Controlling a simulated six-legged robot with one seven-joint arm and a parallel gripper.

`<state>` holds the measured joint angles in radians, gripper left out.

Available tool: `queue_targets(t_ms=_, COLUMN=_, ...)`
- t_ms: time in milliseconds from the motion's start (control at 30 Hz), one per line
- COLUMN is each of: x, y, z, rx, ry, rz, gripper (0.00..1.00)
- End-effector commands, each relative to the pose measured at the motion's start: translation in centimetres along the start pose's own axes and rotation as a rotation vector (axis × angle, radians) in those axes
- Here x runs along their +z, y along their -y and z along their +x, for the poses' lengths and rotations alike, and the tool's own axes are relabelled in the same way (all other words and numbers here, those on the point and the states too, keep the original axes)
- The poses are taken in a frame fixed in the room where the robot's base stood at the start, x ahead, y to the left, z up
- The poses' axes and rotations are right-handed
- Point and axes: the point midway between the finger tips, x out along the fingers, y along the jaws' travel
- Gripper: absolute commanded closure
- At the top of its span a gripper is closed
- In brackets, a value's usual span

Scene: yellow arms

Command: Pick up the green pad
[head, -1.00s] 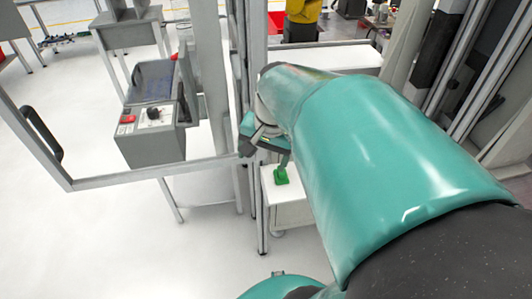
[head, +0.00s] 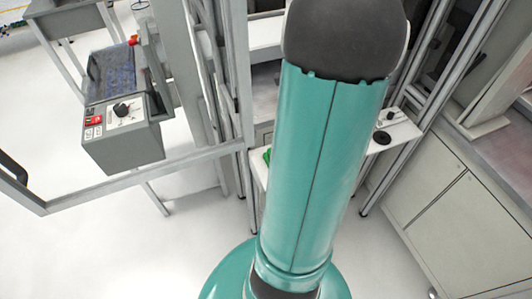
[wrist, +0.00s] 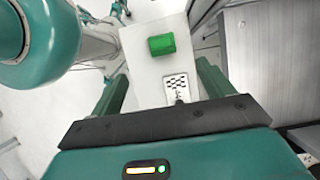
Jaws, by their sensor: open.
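The green pad (wrist: 161,45) is a small bright green block lying on a white tabletop (wrist: 146,70) in the wrist view. In the head view only a sliver of green (head: 267,156) shows at the left edge of my arm. In the head view my gripper is hidden behind my teal arm.
A grey control box (head: 122,135) and metal frame posts (head: 232,80) stand to the left in the head view. A grey cabinet (head: 440,205) stands at the right. A black round item (head: 382,138) sits on the white table.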

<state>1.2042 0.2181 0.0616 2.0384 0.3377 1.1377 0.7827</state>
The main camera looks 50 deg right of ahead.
Motion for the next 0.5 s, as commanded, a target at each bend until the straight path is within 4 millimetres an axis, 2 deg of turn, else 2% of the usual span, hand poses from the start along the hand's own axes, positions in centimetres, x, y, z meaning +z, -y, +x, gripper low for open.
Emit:
queue_targets(t_ms=167, x=-0.2, y=-0.4, z=1.7, rx=0.003, ry=0.005, rz=0.004, gripper=0.20)
queue_targets(t_ms=400, x=-0.2, y=-0.8, z=6.4, rx=0.004, ry=0.006, rz=0.003, gripper=0.20)
queue_targets(t_ms=500, x=-0.2, y=-0.7, z=7.8, rx=0.002, ry=0.004, rz=0.001, gripper=0.20)
